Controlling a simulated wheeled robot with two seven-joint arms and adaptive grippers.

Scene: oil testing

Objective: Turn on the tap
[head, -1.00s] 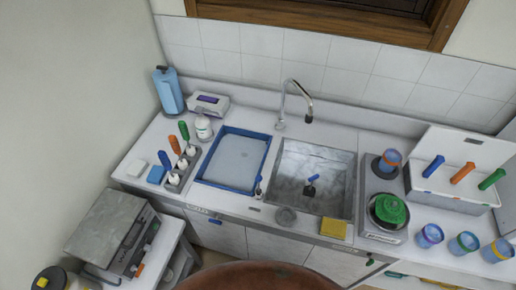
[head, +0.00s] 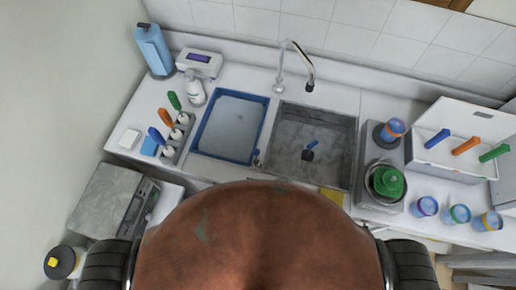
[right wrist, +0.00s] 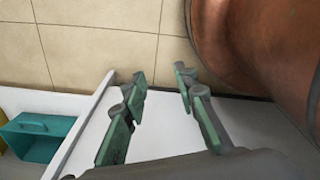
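The tap (head: 296,66) is a silver gooseneck standing behind the sink (head: 337,128), its spout arching forward over the basin. I see no water coming from it. A small dark object with a blue handle (head: 309,149) shows in the basin. My right gripper (right wrist: 162,85) appears only in the right wrist view, with its two green fingers apart and nothing between them. The tap is not in that view. My left gripper is not in any current view.
A blue-rimmed tray (head: 203,128) lies left of the sink. A device with a green-lidded vessel (head: 388,181) stands right, near several blue cups (head: 457,214). A teal bin (right wrist: 35,139) shows in the right wrist view, beside a white panel edge.

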